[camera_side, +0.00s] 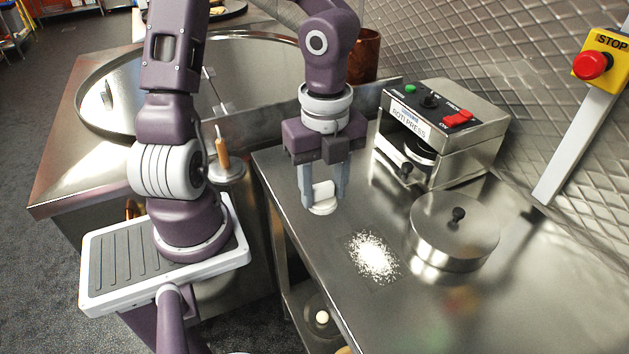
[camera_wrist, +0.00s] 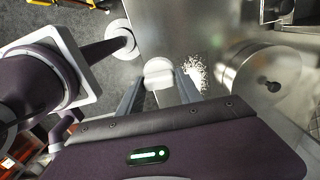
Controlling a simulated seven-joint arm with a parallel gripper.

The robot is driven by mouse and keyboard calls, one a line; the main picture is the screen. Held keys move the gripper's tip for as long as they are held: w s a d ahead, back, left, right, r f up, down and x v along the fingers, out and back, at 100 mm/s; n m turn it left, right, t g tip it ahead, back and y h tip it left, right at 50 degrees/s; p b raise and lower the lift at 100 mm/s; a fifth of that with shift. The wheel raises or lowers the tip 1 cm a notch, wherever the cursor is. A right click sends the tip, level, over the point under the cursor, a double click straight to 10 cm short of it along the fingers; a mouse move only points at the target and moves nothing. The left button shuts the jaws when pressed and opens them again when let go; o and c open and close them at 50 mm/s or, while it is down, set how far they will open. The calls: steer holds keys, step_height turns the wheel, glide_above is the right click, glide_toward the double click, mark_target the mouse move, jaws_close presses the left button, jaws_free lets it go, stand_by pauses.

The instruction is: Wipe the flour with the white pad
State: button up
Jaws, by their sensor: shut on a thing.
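The white pad (camera_side: 323,205) is a small round pad with a raised grip, between the fingers of my gripper (camera_side: 324,198). My gripper is shut on the pad's grip and points down over the steel table. The pad is at or just above the table's left part; I cannot tell if it touches. The flour (camera_side: 374,257) is a loose white patch on the table, to the right of and nearer the camera than the pad. In the wrist view the pad (camera_wrist: 159,74) sits between the fingers (camera_wrist: 158,92), with the flour (camera_wrist: 196,73) to its right.
A round steel container with a black knob (camera_side: 455,232) stands right of the flour. The roti press (camera_side: 440,130) stands behind it. The table's left edge (camera_side: 290,235) is close to the pad. A red stop button (camera_side: 593,66) is at the upper right.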

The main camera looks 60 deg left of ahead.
steer(key=w+d+f, duration=0.1)
steer(key=w+d, duration=0.1)
steer(key=w, duration=0.5)
steer(key=shift+s+f, duration=0.15)
steer(key=shift+f, duration=1.8)
steer(key=shift+s+f, duration=0.1)
steer(key=shift+f, duration=1.85)
steer(key=shift+w+d+f, duration=0.1)
steer(key=shift+d+f, duration=0.05)
steer(key=shift+f, duration=0.15)
steer(key=shift+c, duration=0.4)
steer(key=shift+d+f, duration=0.15)
steer(key=shift+d, duration=2.55)
steer(key=shift+d+r, duration=0.15)
steer(key=shift+d, duration=0.6)
steer(key=shift+d+r, duration=0.1)
steer(key=shift+d, duration=0.65)
steer(key=shift+d+f, duration=0.2)
steer(key=shift+d, duration=1)
steer(key=shift+a, duration=5.7)
steer(key=shift+w+d, duration=0.2)
steer(key=shift+d, duration=5.45)
steer(key=shift+a, duration=5.4)
steer(key=shift+a+r, duration=0.1)
steer(key=shift+a, duration=0.15)
step_height(320, 180, up, 8)
